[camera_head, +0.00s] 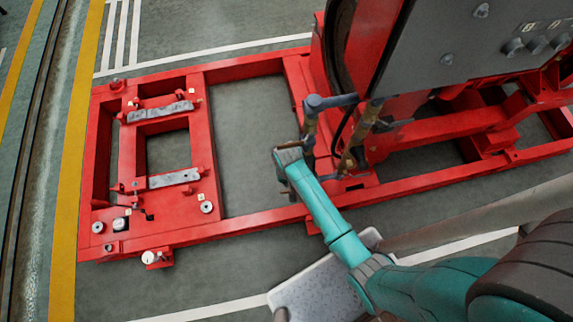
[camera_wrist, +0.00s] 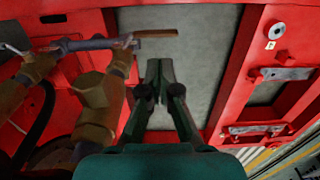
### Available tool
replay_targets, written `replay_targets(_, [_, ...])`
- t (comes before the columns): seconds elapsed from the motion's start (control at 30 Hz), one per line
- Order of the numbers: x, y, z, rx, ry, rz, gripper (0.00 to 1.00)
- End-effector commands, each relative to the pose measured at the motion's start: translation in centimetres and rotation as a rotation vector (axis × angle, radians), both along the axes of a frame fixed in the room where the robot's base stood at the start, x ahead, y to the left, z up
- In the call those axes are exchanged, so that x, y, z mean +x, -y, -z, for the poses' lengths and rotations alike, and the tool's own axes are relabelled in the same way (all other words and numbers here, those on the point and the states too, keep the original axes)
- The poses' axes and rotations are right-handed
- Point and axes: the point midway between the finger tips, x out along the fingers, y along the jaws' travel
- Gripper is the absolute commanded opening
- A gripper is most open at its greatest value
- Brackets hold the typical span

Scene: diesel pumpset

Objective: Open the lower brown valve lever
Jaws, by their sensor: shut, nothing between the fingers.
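A brown lever bar (camera_wrist: 157,33) shows at the top of the wrist view, beyond my fingertips and slightly left. It sits near the end of a blue-grey pipe (camera_wrist: 85,44). Brown valve bodies (camera_wrist: 97,92) stand on the left of that view. In the head view brown valve parts (camera_head: 358,142) stand beside the engine, right of my arm's end; which one is the lower lever I cannot tell there. My gripper (camera_wrist: 160,68) is shut and empty, its fingers together over grey floor and apart from the lever. In the head view its fingertips are hidden.
A red steel frame (camera_head: 222,220) surrounds the open grey floor (camera_head: 250,140). The red and grey engine panel (camera_head: 480,45) rises at the right, close to the valves. Two grey mounting plates (camera_head: 160,111) (camera_head: 174,178) lie on the frame at left.

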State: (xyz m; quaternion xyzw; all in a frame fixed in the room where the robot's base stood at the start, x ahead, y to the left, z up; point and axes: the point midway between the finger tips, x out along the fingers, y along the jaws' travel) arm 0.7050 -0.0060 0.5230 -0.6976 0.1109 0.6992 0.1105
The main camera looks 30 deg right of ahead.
Motion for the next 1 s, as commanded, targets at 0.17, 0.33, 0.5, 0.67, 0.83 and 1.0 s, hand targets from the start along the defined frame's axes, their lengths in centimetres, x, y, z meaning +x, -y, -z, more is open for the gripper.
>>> replay_targets(0.17, [-0.1, 0.0, 3.1, 0.0, -0.002, 0.0, 0.0])
replay_targets(0.33, [0.0, 0.0, 5.9, 0.0, -0.001, 0.0, 0.0])
replay_targets(0.5, [0.0, 0.0, 7.7, 0.0, 0.001, 0.0, 0.0])
replay_targets(0.67, [0.0, 0.0, 8.4, 0.0, 0.003, 0.0, 0.0])
replay_targets(0.83, [0.0, 0.0, 8.5, 0.0, 0.003, 0.0, 0.0])
replay_targets(1.0, [0.0, 0.0, 8.5, 0.0, 0.002, 0.0, 0.0])
